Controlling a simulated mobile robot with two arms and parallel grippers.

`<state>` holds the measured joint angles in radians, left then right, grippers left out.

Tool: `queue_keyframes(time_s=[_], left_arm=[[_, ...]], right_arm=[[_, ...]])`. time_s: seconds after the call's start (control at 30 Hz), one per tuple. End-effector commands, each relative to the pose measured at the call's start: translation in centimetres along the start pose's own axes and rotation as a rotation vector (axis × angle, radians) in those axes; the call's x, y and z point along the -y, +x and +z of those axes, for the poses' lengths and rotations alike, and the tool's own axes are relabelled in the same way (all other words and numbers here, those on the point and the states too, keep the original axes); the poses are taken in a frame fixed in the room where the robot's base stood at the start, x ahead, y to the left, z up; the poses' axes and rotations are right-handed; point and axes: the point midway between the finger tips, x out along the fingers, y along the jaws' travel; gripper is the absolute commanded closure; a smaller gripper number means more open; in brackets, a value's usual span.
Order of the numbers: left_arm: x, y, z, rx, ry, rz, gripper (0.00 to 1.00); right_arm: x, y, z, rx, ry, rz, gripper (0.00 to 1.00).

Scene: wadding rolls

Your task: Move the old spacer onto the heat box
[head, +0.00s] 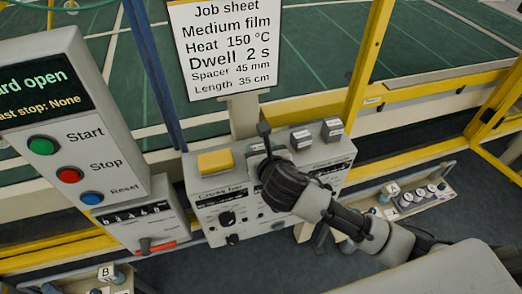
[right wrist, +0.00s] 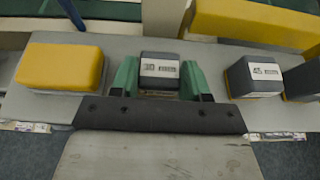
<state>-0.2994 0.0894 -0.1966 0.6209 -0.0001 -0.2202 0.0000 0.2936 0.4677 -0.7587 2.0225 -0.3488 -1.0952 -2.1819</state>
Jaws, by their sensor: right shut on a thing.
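A grey control box (head: 205,200) with knobs stands in the middle of the head view; its printed name is only partly readable, so I cannot tell whether it is the heat box. My right gripper (head: 265,140) is over its top. In the right wrist view, the green fingers of my right gripper (right wrist: 160,78) are shut on a dark spacer (right wrist: 160,58) with a white label that seems to read 30. The spacer is at the grey top; I cannot tell whether it touches. A dark spacer (right wrist: 250,75) labelled 45 stands to its right. My left gripper is not in view.
A yellow block (head: 215,161) sits on the box's left end. Dark labelled blocks (head: 332,128) stand on its right end. A job sheet (head: 225,45) gives spacer 45 mm. A button panel (head: 70,130) is at left. A tray of small parts (head: 415,198) is at right.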

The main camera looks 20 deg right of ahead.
Motion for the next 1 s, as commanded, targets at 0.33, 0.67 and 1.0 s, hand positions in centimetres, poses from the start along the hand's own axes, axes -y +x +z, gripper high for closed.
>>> queue_keyframes(time_s=[0.33, 0.67, 1.0], left_arm=[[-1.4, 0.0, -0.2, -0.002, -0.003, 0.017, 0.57], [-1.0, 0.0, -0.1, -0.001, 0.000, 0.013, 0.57], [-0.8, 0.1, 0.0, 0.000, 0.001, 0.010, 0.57]], right_arm=[[0.0, 0.2, -0.5, 0.001, 0.001, 0.001, 0.90], [0.0, 0.3, -0.7, 0.001, 0.001, 0.001, 0.28], [-0.1, -0.6, -0.5, 0.002, 0.000, 0.003, 0.28]])
